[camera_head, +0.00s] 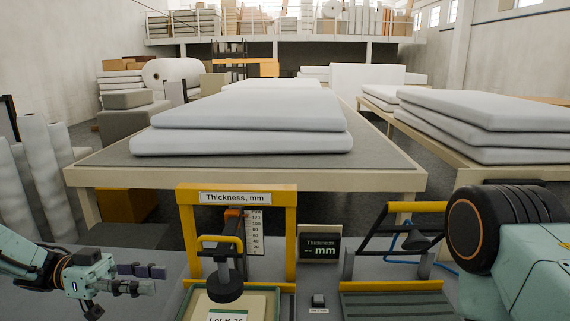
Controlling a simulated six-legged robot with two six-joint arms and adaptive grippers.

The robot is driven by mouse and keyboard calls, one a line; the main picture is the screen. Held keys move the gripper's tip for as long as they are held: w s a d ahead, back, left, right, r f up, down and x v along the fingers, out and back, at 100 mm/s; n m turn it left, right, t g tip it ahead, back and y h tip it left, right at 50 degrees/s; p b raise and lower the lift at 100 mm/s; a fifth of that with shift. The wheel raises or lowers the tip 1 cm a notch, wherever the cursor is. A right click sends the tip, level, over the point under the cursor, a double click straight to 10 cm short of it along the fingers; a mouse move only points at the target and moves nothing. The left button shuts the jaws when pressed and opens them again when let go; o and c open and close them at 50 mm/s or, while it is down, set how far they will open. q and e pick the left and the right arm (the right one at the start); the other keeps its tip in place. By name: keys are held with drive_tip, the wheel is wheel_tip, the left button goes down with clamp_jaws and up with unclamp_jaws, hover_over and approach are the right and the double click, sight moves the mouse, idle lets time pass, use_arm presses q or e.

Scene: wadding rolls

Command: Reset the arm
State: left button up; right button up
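My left gripper (140,279) is at the lower left, with its arm coming in from the left edge. Its dark-padded fingers point right and look spread apart, with nothing seen between them. It hangs over the grey worktop, left of the yellow thickness gauge frame (187,235), and touches nothing that I can see. My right arm fills the lower right with a pale green link and a large black ribbed joint. The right gripper is outside the picture.
The gauge has a black round foot (226,290) above a green-edged tray (265,305). A dark display (320,246) and small button box (318,300) stand beside it. A second yellow-barred device (405,225) is near my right arm. White wadding slabs (250,112) lie on a table (250,178) behind.

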use_arm(q)
drive_tip(key=w+d+f+n+t+y, duration=0.1)
drive_tip(key=d+f+n+t+y, duration=0.2)
drive_tip(key=d+f+n+t, duration=0.3)
drive_tip(key=w+d+f+n+t+y, duration=0.1)
drive_tip(key=d+f+n+t+y, duration=0.2)
drive_tip(key=f+n+t, duration=0.45)
drive_tip(key=s+a+f+n+g+y, duration=0.25)
drive_tip(key=s+f+g+y, duration=0.6)
drive_tip(key=s+f, duration=0.8)
drive_tip(key=s+a+r+g+y, duration=0.1)
drive_tip(key=s+a+g+y, duration=0.1)
drive_tip(key=s, duration=0.7)
drive_tip(key=s+a+g+y, duration=0.1)
drive_tip(key=s+a+g, duration=0.15)
drive_tip(key=s, duration=0.65)
wheel_tip(320, 180, down, 17)
drive_tip(key=b, duration=1.7)
drive_tip(key=shift+w+a+n, duration=0.2)
drive_tip(key=shift+w+n, duration=0.1)
drive_tip(key=shift+w, duration=0.05)
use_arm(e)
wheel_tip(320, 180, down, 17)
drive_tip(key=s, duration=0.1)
